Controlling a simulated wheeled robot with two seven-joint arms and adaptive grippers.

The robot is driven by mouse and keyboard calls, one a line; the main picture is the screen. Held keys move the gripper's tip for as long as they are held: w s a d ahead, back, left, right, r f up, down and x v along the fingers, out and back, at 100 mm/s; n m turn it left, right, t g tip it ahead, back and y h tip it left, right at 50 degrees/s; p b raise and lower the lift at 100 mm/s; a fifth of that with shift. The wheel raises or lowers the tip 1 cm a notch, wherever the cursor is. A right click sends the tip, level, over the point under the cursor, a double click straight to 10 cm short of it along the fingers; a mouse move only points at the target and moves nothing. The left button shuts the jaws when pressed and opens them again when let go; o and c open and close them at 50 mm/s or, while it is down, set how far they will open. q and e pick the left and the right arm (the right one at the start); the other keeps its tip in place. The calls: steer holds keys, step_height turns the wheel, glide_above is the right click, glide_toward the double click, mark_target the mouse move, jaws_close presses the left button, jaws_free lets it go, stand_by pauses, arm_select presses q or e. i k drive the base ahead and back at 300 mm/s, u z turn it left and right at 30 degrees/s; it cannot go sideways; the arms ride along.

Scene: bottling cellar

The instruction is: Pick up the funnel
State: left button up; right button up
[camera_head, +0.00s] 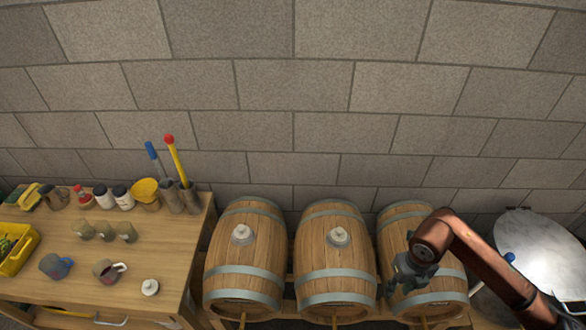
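A yellow, wide-mouthed thing that looks like the funnel (145,189) is at the back of the wooden table on the left, among jars and holders. It seems to sit on or in a grey-brown container, whose lower part shows beneath it. My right gripper (397,279) hangs over the rightmost barrel, far to the right of the funnel and apart from it. Its fingers are small and dark, so I cannot tell whether they are open or shut. My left gripper is not in view.
The wooden table (165,250) carries cups, glasses, jars, a white stopper (150,287) and a yellow bin (17,248). Tall blue- and red-topped tools (176,160) stand right of the funnel. Three barrels stand right of the table. A round pale top (540,255) is far right.

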mark_target(145, 190)
steer(key=k, duration=0.55)
steer(key=u, duration=0.95)
steer(key=i, duration=1)
steer(key=u, duration=0.05)
